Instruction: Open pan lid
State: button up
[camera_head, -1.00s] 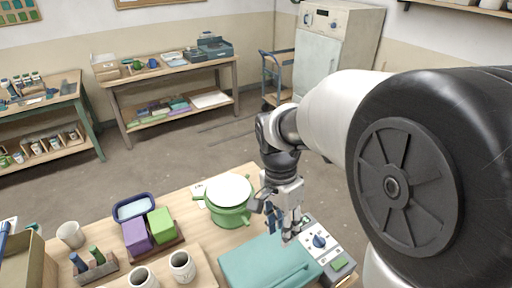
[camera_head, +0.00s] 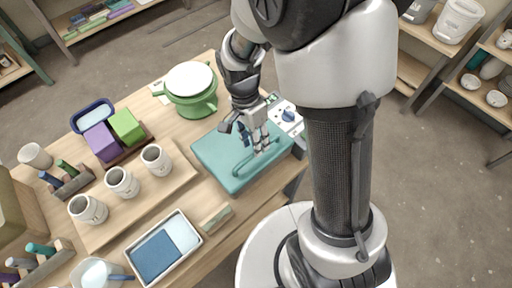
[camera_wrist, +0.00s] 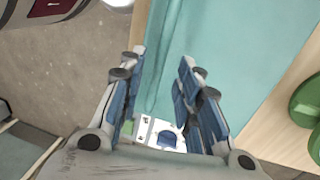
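The pan is a low teal box with a flat teal lid (camera_head: 213,154) in the head view; the lid looks closed. A raised teal handle bar (camera_head: 239,166) runs along it. A white control panel (camera_head: 294,122) with a blue knob (camera_head: 288,115) adjoins its far right side. My gripper (camera_head: 257,148) points down over the lid, close to the handle's far end. In the wrist view my gripper (camera_wrist: 162,60) has its blue-padded fingers apart with nothing clearly between them. The lid (camera_wrist: 235,45) fills the middle there, with the handle (camera_wrist: 157,70) partly hidden by a finger.
A green pot with a white top (camera_head: 190,85) stands beyond the pan. White mugs (camera_head: 122,181), purple and green blocks (camera_head: 101,142) and a tray with blue and white slabs (camera_head: 160,251) occupy the table to the left. A small sponge-like block (camera_head: 216,219) lies near the front edge.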

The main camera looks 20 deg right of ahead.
jog(key=shift+s+d+f, duration=0.1)
jog(key=shift+s+f, duration=0.1)
jog(key=shift+f, duration=1.05)
jog(key=shift+c, duration=0.3)
grip_shut()
